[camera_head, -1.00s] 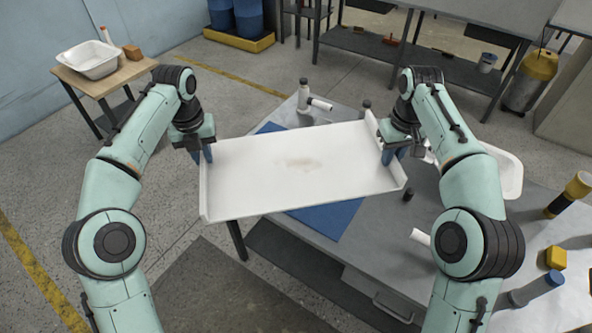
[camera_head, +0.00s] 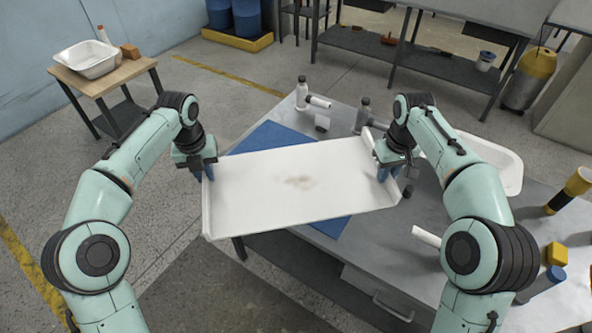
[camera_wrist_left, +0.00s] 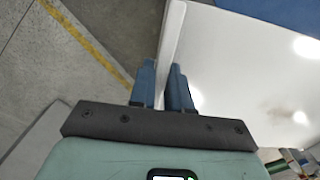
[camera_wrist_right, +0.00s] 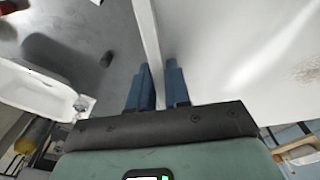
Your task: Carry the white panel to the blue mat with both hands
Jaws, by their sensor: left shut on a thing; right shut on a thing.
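The white panel (camera_head: 290,185) is a shallow tray-like sheet with raised ends and a brownish smudge in its middle. It hangs between my two grippers, over the near left part of the table. My left gripper (camera_head: 208,173) is shut on its left rim; the left wrist view shows the rim (camera_wrist_left: 168,50) between the blue fingers. My right gripper (camera_head: 386,173) is shut on the right rim, which also shows between the fingers in the right wrist view (camera_wrist_right: 148,40). The blue mat (camera_head: 268,137) lies on the table, partly hidden under the panel.
The grey table (camera_head: 385,245) holds bottles (camera_head: 362,115) behind the panel, a white tub (camera_head: 495,160), a white tube (camera_head: 426,236) and a yellow block (camera_head: 556,254) to the right. A side table (camera_head: 105,83) with a white basin stands far left.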

